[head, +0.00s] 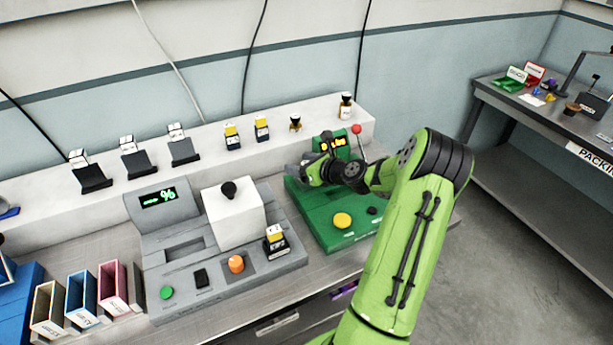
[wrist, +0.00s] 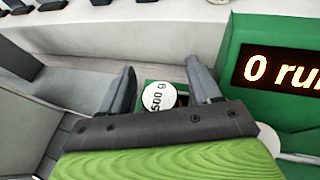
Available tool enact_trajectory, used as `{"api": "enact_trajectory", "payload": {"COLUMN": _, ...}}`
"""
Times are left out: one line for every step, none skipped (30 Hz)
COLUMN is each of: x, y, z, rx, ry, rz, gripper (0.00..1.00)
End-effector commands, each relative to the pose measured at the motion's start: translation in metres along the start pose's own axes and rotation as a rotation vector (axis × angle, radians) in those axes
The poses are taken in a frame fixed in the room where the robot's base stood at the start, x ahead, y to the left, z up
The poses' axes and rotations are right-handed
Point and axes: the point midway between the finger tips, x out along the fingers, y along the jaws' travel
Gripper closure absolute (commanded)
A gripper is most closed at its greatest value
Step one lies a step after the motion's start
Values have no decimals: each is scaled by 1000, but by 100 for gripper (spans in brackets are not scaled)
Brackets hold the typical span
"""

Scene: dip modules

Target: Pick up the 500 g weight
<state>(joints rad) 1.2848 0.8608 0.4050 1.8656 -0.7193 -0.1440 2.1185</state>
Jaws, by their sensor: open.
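The 500 g weight (wrist: 159,96) shows in the wrist view as a round white top marked "500 g". It sits in or on a small green-edged recess beside the green machine's display. My gripper (wrist: 162,72) is open, with one dark finger left of the weight and one right of it. I cannot tell how far the fingertips are from the weight in height. In the head view my gripper (head: 308,172) is over the back left of the green machine (head: 318,212), and I cannot make out the weight there.
A lit display (wrist: 285,72) stands close right of my gripper. A grey machine (head: 185,285) with a white block (head: 233,215) is to the left. A white ledge (head: 210,165) with several small items runs behind. A packing table (head: 540,115) stands far right.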

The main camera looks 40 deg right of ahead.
Motion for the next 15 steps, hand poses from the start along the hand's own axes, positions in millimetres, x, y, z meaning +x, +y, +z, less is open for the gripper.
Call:
{"api": "enact_trajectory", "payload": {"x": 0, "y": 0, "z": 0, "rx": 0, "ry": 0, "rz": 0, "gripper": 37}}
{"api": "enact_trajectory", "payload": {"x": 0, "y": 0, "z": 0, "rx": 0, "ry": 0, "rz": 0, "gripper": 42}}
{"api": "enact_trajectory", "payload": {"x": 0, "y": 0, "z": 0, "rx": 0, "ry": 0, "rz": 0, "gripper": 48}}
{"api": "enact_trajectory", "payload": {"x": 0, "y": 0, "z": 0, "rx": 0, "ry": 0, "rz": 0, "gripper": 53}}
{"api": "enact_trajectory", "payload": {"x": 0, "y": 0, "z": 0, "rx": 0, "ry": 0, "rz": 0, "gripper": 57}}
{"api": "enact_trajectory", "payload": {"x": -1, "y": 0, "z": 0, "rx": 0, "ry": 0, "rz": 0, "gripper": 63}}
{"api": "enact_trajectory", "payload": {"x": -1, "y": 0, "z": 0, "rx": 0, "ry": 0, "rz": 0, "gripper": 68}}
{"api": "enact_trajectory", "payload": {"x": -1, "y": 0, "z": 0, "rx": 0, "ry": 0, "rz": 0, "gripper": 72}}
{"api": "enact_trajectory", "payload": {"x": -1, "y": 0, "z": 0, "rx": 0, "ry": 0, "rz": 0, "gripper": 79}}
{"api": "enact_trajectory", "payload": {"x": -1, "y": 0, "z": 0, "rx": 0, "ry": 0, "rz": 0, "gripper": 83}}
{"api": "enact_trajectory", "payload": {"x": -1, "y": 0, "z": 0, "rx": 0, "ry": 1, "rz": 0, "gripper": 88}}
{"api": "enact_trajectory", "payload": {"x": -1, "y": 0, "z": 0, "rx": 0, "ry": 1, "rz": 0, "gripper": 94}}
{"api": "enact_trajectory", "payload": {"x": -1, "y": 0, "z": 0, "rx": 0, "ry": 1, "rz": 0, "gripper": 98}}
{"api": "enact_trajectory", "payload": {"x": -1, "y": 0, "z": 0, "rx": 0, "ry": 1, "rz": 0, "gripper": 100}}
{"api": "enact_trajectory", "payload": {"x": -1, "y": 0, "z": 0, "rx": 0, "ry": 1, "rz": 0, "gripper": 100}}
